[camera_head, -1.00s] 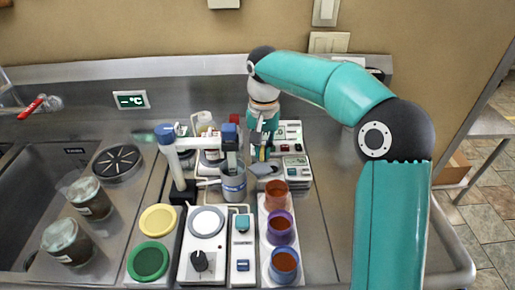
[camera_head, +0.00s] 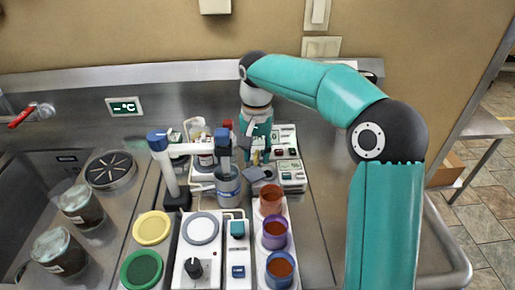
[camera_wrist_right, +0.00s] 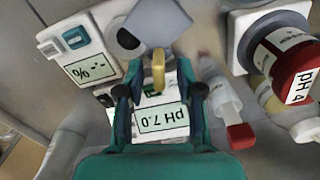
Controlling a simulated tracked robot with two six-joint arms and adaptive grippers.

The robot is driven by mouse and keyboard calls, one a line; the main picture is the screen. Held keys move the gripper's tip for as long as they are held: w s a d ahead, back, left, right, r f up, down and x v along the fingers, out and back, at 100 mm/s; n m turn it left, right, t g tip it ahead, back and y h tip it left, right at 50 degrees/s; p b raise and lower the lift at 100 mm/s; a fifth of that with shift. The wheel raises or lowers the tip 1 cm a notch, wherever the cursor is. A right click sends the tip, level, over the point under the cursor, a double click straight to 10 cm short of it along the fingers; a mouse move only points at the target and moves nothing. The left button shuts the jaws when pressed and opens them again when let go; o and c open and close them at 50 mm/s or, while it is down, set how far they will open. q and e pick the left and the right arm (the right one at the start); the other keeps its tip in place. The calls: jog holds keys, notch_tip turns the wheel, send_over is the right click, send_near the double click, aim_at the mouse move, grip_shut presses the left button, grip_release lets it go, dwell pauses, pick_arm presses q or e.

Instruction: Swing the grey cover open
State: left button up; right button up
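The grey cover (camera_wrist_right: 155,24) shows as a flat grey plate at the top of the right wrist view, with a yellow tab (camera_wrist_right: 158,70) sticking out toward my gripper. In the head view the cover (camera_head: 254,174) is small, just below my right gripper (camera_head: 258,155), near the white instrument boxes. In the wrist view my right gripper (camera_wrist_right: 159,95) has its fingers apart, with the narrow yellow tab between their tips and gaps at both sides. A dark round opening lies beside the cover. My left gripper is not in view.
A red-capped pH 4 bottle (camera_wrist_right: 285,62) stands to the right in the wrist view. In the head view, a grey beaker (camera_head: 228,187) and several coloured cups, including a purple one (camera_head: 274,233), stand close by.

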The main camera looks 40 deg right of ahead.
notch_tip(320, 180, up, 12)
dwell(0.6)
jog(key=shift+f, duration=0.1)
